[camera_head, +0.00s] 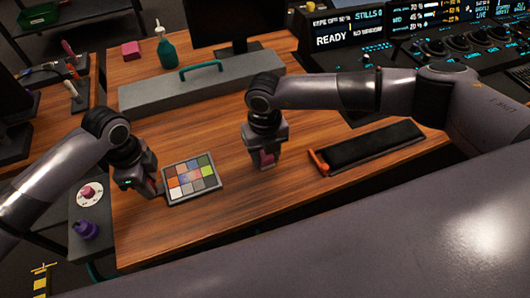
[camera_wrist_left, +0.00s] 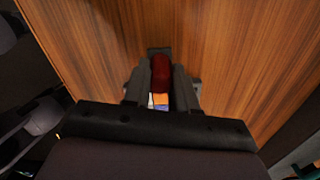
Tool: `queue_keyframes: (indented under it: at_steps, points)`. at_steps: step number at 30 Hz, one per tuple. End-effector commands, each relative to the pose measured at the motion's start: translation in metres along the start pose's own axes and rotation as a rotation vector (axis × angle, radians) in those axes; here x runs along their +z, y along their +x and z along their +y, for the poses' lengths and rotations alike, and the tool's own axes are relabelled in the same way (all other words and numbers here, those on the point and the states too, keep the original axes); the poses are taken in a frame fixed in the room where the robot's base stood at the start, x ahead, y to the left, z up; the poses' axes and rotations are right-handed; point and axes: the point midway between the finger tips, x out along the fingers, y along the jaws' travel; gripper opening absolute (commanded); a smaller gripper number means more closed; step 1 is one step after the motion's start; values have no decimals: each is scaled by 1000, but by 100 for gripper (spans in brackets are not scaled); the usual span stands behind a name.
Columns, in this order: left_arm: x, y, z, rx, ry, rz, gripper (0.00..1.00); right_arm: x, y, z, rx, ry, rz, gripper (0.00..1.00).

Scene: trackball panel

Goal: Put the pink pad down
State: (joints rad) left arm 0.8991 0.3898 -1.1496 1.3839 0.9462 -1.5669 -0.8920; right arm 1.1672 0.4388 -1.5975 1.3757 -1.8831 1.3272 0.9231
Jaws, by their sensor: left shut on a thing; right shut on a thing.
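My right gripper (camera_head: 266,160) points down over the middle of the wooden desk, shut on a small pink pad (camera_head: 267,157). The fingers hide part of the pad, and I cannot tell whether it touches the desk. My left gripper (camera_head: 146,187) is low beside the left edge of the colour chart (camera_head: 192,177). In the left wrist view the left gripper (camera_wrist_left: 161,85) is shut on a dark red thing (camera_wrist_left: 161,73). A few coloured patches show between its fingers. In the head view the arm mostly hides what the left gripper holds.
A black pad with an orange end (camera_head: 370,146) lies at right. A grey case (camera_head: 200,88), a pink block (camera_head: 131,50) and a teal bottle (camera_head: 166,52) stand at the back. A white disc (camera_head: 89,194) and purple bottle (camera_head: 85,230) are at left. The front desk is clear.

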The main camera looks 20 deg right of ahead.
Motion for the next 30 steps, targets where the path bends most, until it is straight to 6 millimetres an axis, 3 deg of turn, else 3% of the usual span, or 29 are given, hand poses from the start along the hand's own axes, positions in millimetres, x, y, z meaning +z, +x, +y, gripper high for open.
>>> queue_keyframes:
  at_steps: [10, 11, 13, 23, 26, 30]
  points:
    - [0, 0, 0, -1, 0, 0, 0, 0, 4, 1, 2, -1, -1, 18]
    - [0, 0, 0, -1, 0, 0, 0, 1, 4, 1, 2, 0, -2, 46]
    - [0, 0, 0, -1, 0, 0, 0, 1, 4, 1, 2, -1, -2, 68]
    - [0, 0, 0, -1, 0, 0, 0, 1, 2, 0, 2, -1, -3, 68]
    - [0, 0, 0, -1, 0, 0, 0, 1, -7, 0, 2, -1, -3, 68]
    - [0, 0, 0, -1, 0, 1, 0, 2, -33, 1, 4, -2, -6, 68]
